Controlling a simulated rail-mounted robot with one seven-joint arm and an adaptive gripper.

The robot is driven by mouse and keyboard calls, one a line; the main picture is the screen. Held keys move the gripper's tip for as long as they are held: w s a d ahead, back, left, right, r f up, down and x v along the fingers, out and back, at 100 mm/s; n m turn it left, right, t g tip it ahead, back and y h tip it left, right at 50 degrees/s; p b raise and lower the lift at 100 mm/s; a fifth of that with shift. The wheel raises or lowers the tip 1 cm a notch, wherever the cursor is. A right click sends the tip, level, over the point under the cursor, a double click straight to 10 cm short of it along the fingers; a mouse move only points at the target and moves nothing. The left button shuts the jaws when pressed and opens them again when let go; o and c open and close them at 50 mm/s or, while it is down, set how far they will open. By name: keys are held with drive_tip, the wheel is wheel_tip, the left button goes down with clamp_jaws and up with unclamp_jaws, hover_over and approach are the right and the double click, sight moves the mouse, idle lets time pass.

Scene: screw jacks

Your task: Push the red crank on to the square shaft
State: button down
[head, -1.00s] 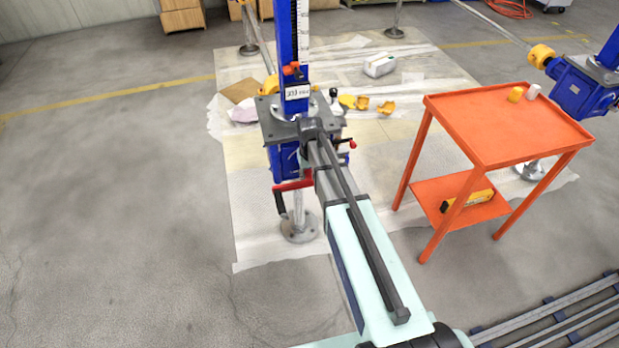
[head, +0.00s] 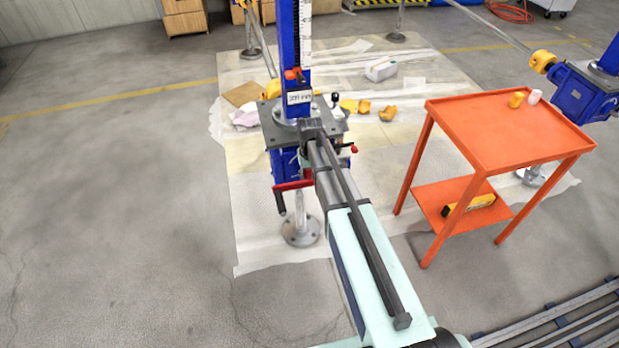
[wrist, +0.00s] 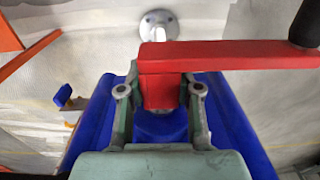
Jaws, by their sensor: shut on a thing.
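The red crank shows in the head view (head: 292,186) just left of my arm's end, with its black handle hanging at its left end. In the wrist view the crank (wrist: 235,56) runs across the top, its dark handle at the upper right. My gripper (wrist: 160,100) is shut on the crank's red hub between its two fingers. The blue screw jack (head: 285,160) stands right at the gripper in the head view, and its blue body (wrist: 220,110) fills the space behind the fingers in the wrist view. The square shaft is hidden, so I cannot tell how far the crank sits on it.
An orange cart (head: 510,130) stands to the right of my arm, with small items on top and a yellow item on its lower shelf. Yellow pieces and a white object (head: 380,69) lie on the floor sheet behind. The floor at the left is clear.

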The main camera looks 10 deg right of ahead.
sight(312, 184)
idle(0.4)
drive_tip(key=shift+s+d, duration=0.1)
drive_tip(key=shift+s, duration=1.85)
drive_tip(key=shift+p, duration=0.5)
idle(0.9)
drive_tip(key=shift+w+p, duration=0.35)
drive_tip(key=shift+w, duration=1.8)
drive_tip(key=c, duration=0.7)
unclamp_jaws()
drive_tip(key=shift+r, duration=0.1)
drive_tip(key=r, duration=1.2)
drive_tip(key=shift+s, duration=0.2)
drive_tip(key=shift+f, duration=0.1)
